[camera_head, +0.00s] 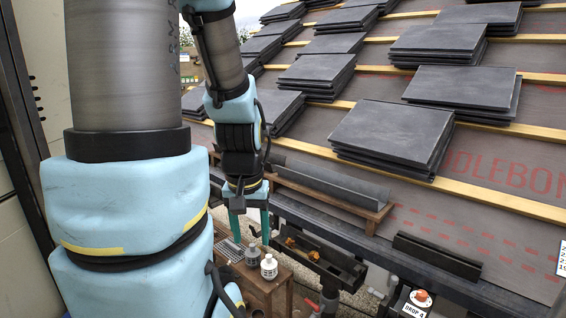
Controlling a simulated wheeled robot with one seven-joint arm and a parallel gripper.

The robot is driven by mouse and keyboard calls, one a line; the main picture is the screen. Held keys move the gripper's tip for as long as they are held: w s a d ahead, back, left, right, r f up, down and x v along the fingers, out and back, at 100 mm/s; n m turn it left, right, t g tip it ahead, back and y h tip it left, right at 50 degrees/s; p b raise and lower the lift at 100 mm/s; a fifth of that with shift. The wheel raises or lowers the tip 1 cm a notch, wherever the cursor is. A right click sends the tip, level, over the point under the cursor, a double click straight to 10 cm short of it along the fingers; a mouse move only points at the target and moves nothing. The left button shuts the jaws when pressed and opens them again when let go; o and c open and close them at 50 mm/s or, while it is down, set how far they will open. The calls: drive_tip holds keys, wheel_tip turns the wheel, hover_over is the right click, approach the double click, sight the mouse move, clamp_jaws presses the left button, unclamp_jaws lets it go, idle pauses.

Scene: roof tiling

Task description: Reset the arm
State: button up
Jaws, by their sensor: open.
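My gripper (250,216) hangs from my blue and grey arm near the middle of the view. Its teal fingers point down and are apart, with nothing seen between them. It is above the back of a wooden bench (262,284), close to the gutter edge. On the bench stand a white bottle-like item (269,267) and a grey one (252,255). My arm is bent, coming down from the top of the view, and its upper links hide part of the left side.
Stacks of dark slates (391,137) lie on wooden battens (497,194) up the roof. A long grey ridge piece (325,186) rests on a wooden rack beside my gripper. A dark gutter trough (320,262) is right of the bench. A wall stands at the left.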

wheel_tip(320, 180, up, 21)
drive_tip(key=p, duration=1.8)
drive_tip(key=shift+p, duration=0.35)
